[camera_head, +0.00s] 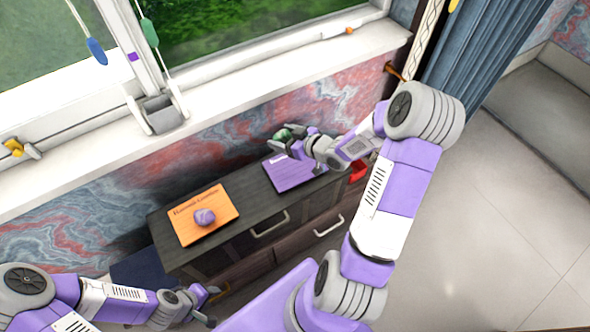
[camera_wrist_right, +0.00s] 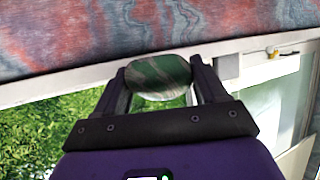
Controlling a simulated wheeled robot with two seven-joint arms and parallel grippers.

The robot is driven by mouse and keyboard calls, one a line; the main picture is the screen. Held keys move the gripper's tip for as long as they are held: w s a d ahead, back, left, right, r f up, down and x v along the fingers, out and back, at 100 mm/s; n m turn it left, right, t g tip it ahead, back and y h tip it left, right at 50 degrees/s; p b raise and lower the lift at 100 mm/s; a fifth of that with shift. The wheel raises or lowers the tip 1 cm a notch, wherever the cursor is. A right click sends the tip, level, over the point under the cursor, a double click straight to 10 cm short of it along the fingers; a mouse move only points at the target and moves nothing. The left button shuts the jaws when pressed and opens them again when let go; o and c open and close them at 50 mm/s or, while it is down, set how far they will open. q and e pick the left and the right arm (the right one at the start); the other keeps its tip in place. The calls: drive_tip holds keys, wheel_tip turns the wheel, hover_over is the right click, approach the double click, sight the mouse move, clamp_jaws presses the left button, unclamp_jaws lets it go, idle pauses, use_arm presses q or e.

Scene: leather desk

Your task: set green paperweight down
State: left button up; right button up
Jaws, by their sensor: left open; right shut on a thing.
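The green paperweight (camera_wrist_right: 158,73), a rounded stone with darker and paler bands, is between the fingers of my right gripper (camera_wrist_right: 160,80) in the right wrist view. In the head view the paperweight (camera_head: 282,135) shows small at the tip of my right gripper (camera_head: 290,138), above the far right part of the dark desk (camera_head: 250,198). Whether it touches anything below cannot be told. A purple flat book or folder (camera_head: 292,173) lies on the desk just below that gripper. My left gripper (camera_head: 212,305) is open and empty, low in front of the desk's left end.
An orange book (camera_head: 190,225) with a purple stone (camera_head: 204,217) on it lies on the desk's left part. The patterned wall and window sill (camera_head: 250,85) rise close behind the desk. A red object (camera_head: 358,171) is by the right end. The desk top between the two books is clear.

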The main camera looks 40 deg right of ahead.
sight(294, 164)
drive_tip(key=shift+s+d+f+b, duration=0.3)
drive_tip(key=shift+s+d+f, duration=0.5)
drive_tip(key=shift+d, duration=0.1)
drive_tip(key=f+b, duration=0.2)
drive_tip(key=f, duration=0.3)
drive_tip(key=f+b, duration=0.2)
drive_tip(key=f, duration=0.3)
drive_tip(key=shift+s+d, duration=0.15)
drive_tip(key=shift+s, duration=0.05)
drive_tip(key=shift+f, duration=0.2)
drive_tip(key=o, duration=1.2)
